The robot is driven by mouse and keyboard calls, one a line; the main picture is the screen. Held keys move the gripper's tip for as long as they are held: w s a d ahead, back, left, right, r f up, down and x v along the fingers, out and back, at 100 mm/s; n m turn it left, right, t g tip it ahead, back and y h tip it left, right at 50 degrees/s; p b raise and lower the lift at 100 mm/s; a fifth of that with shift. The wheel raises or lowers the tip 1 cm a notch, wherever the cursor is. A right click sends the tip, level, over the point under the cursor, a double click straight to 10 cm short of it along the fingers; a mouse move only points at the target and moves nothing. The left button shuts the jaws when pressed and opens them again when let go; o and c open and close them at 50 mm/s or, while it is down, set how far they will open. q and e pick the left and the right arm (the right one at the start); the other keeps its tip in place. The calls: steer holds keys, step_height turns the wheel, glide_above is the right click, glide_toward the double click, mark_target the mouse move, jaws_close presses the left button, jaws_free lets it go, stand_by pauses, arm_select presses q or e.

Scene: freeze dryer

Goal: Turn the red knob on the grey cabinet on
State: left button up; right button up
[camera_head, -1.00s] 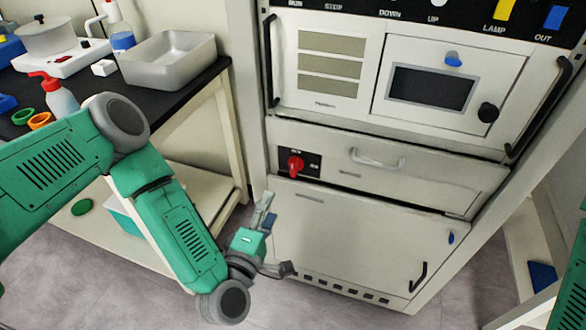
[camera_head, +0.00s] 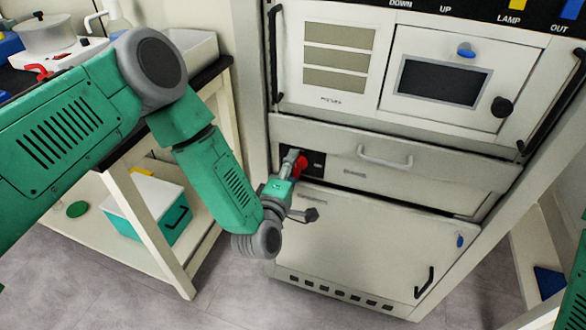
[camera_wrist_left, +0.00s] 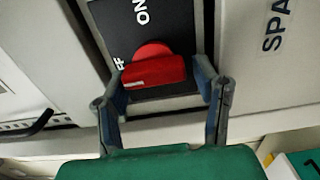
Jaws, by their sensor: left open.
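The red knob (camera_head: 301,166) sits on a black switch plate at the left of the grey cabinet's (camera_head: 345,232) middle panel. In the left wrist view the knob (camera_wrist_left: 153,73) shows a red grip bar lying roughly across the picture, beside the ON and partly covered OFF labels on the black plate (camera_wrist_left: 125,28). My left gripper (camera_head: 300,187) is at the cabinet front, open. In the left wrist view its two fingers (camera_wrist_left: 162,78) stand on either side of the knob, with small gaps visible. My right gripper is out of view.
A drawer handle (camera_head: 385,158) sticks out right of the knob. A lower door with a black handle (camera_head: 424,282) is below. A bench (camera_head: 222,70) with a pot and tray stands left, with a teal-and-white box (camera_head: 150,212) on its lower shelf.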

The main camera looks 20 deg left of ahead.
arm_select(q)
steer(key=shift+w+d+r, duration=0.15)
steer(key=shift+d, duration=0.7)
steer(key=shift+c, duration=1.2)
steer(key=shift+a, duration=0.1)
steer(key=c, duration=0.6)
steer(key=shift+a, duration=0.45)
steer(key=shift+c, duration=0.2)
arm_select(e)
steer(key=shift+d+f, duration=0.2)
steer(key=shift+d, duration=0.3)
arm_select(q)
steer(key=shift+d, duration=0.1)
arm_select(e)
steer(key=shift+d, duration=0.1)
